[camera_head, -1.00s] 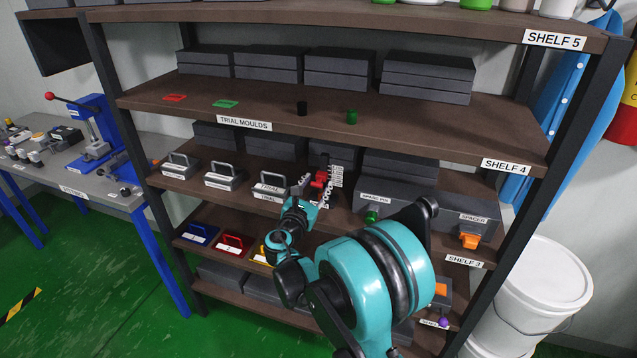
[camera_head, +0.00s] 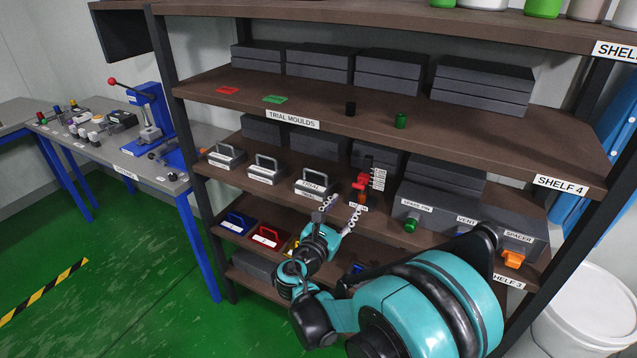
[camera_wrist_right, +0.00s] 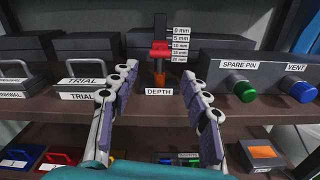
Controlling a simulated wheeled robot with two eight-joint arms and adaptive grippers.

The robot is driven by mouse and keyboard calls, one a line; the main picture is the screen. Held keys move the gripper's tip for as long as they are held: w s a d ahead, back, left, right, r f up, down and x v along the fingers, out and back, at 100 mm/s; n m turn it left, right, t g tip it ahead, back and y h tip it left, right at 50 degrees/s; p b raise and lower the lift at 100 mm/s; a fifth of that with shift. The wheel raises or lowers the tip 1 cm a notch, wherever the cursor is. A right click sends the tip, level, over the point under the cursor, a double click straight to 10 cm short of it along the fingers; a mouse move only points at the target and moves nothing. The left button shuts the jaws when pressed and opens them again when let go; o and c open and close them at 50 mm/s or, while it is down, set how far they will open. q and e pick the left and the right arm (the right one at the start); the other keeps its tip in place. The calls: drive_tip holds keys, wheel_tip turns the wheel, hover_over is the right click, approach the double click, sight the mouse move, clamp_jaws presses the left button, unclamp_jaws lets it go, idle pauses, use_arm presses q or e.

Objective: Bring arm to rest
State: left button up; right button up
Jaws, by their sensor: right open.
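My right arm reaches in from the lower right of the head view, in front of the shelves. Its gripper (camera_head: 343,207) is open and empty, its two fingers spread apart. Just beyond the fingertips, the depth gauge (camera_head: 363,183) with its red slider stands upright on shelf 3. In the right wrist view the gauge (camera_wrist_right: 160,50) shows between and beyond the open fingers (camera_wrist_right: 160,92), apart from them, with a millimetre scale and a DEPTH label. The red slider looks near the 10 mm mark. My left gripper is not in view.
A spare pin block with a green knob (camera_head: 410,225) and an orange spacer knob (camera_head: 512,259) are to the right. Shelf 4 (camera_head: 330,112) is above. A bench with a blue press (camera_head: 150,125) is at left.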

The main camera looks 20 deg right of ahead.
drive_tip(key=s+a+f+m+g+y, duration=0.1)
drive_tip(key=s+f+m+g+y, duration=0.4)
drive_tip(key=s+m, duration=0.55)
drive_tip(key=s+a+f+m+y, duration=0.3)
drive_tip(key=s+a+m+y, duration=0.5)
drive_tip(key=s+a+m, duration=0.3)
drive_tip(key=shift+s+a+f+m+t+y, duration=0.25)
drive_tip(key=shift+a+m+y, duration=0.2)
drive_tip(key=shift+m, duration=0.7)
